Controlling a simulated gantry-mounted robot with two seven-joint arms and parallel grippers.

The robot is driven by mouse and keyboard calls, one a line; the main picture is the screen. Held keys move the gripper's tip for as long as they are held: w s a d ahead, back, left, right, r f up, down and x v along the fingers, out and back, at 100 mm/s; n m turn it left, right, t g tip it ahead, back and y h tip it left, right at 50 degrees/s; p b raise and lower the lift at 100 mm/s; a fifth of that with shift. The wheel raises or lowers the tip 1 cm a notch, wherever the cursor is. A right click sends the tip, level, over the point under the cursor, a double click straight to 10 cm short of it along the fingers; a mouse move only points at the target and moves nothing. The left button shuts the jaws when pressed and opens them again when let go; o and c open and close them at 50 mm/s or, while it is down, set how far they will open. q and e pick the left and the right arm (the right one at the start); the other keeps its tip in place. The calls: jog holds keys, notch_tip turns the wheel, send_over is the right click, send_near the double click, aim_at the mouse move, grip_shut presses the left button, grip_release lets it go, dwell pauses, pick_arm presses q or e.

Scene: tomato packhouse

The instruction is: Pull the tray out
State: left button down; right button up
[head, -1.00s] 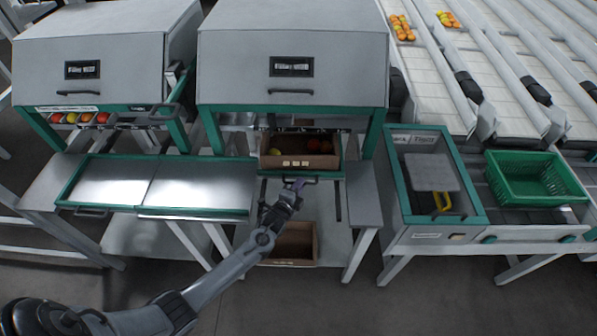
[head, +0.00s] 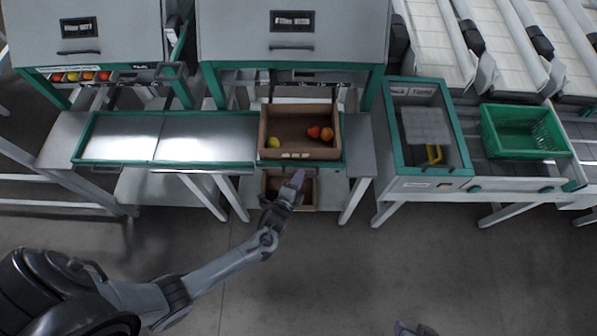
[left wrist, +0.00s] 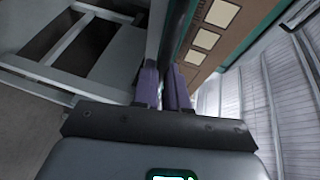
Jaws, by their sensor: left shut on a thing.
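The tray (head: 328,164) is a green-edged pull-out under the middle grey machine. It carries an open brown box (head: 272,118) with a yellow fruit (head: 274,142) and a few red and orange ones (head: 320,133). My left gripper (head: 297,180) is at the tray's front edge, shut on its handle, which the fingers mostly hide. The left wrist view shows the closed purple fingers (left wrist: 163,85) beside the box front with pale labels (left wrist: 204,39). Only a purple tip and dark part of my right gripper (head: 410,328) show at the bottom edge; its jaws are unclear.
A second brown box (head: 306,196) stands low beneath the tray. A steel-topped bench (head: 205,135) adjoins on the left. A grey side shelf (head: 358,160), a green-framed station (head: 464,130) and a green crate (head: 520,148) are on the right. The floor in front is clear.

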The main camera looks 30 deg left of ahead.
pick_arm(q)
jog(key=c, duration=1.2)
grip_release()
jog(key=p+v, duration=0.1)
jog(key=v, duration=0.9)
jog(key=shift+s+r+p, duration=0.15)
jog(key=shift+s+p, duration=0.2)
jog(key=shift+s, duration=0.05)
